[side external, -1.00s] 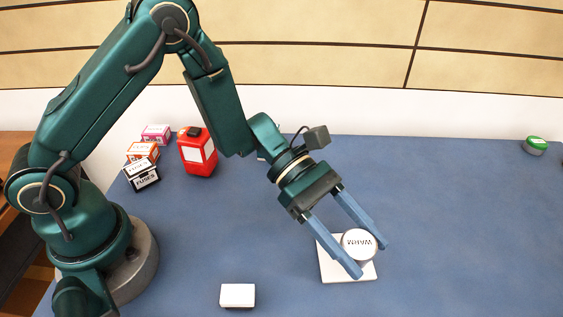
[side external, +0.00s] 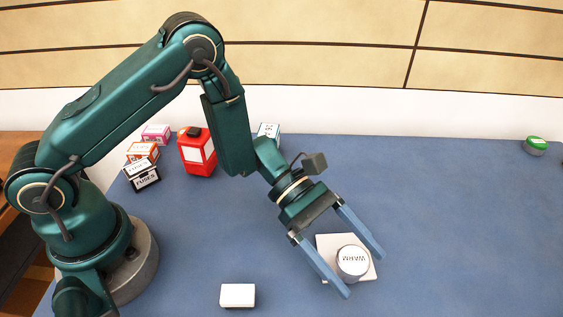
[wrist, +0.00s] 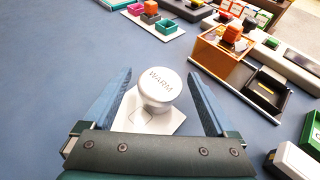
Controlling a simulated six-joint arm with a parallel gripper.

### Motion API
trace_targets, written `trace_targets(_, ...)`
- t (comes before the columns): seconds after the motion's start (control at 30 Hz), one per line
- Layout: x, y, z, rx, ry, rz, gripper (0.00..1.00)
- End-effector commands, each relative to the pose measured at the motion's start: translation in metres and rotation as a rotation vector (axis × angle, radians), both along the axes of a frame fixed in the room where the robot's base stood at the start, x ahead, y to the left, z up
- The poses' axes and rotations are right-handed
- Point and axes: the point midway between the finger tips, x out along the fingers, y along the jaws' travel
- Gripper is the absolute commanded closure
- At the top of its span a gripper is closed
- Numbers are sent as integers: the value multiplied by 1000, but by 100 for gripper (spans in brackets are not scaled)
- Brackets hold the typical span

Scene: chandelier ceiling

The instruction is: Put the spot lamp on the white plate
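The spot lamp (side external: 352,261), a round whitish cap marked WARM, stands on the square white plate (side external: 327,243) and looks upright. It sits towards the plate's front right in the side view. In the wrist view the lamp (wrist: 158,86) covers part of the plate (wrist: 172,122). My gripper (side external: 362,275) is open, with one blue finger on each side of the lamp. In the wrist view a gap shows between the lamp and each finger. The lamp's underside is hidden.
A small white box (side external: 238,295) lies at the front. A red container (side external: 197,152) and small boxes (side external: 142,174) stand at the back left. A green-topped round item (side external: 536,146) is far right. The wrist view shows an orange tray (wrist: 222,55). The blue table right of the plate is clear.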

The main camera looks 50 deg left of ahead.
Motion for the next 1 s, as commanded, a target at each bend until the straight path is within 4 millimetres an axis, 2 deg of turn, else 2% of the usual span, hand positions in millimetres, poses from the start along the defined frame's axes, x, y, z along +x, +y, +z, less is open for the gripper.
trace_targets(0.23, 0, 0, 2, 0, 0, 0, 9)
trace_targets(0.33, 1, 8, 6, 0, 0, 3, 9)
trace_targets(0.8, 1, 84, 37, 0, -2, 7, 9)
trace_targets(1.0, 1, 105, 46, -1, -2, 4, 9)
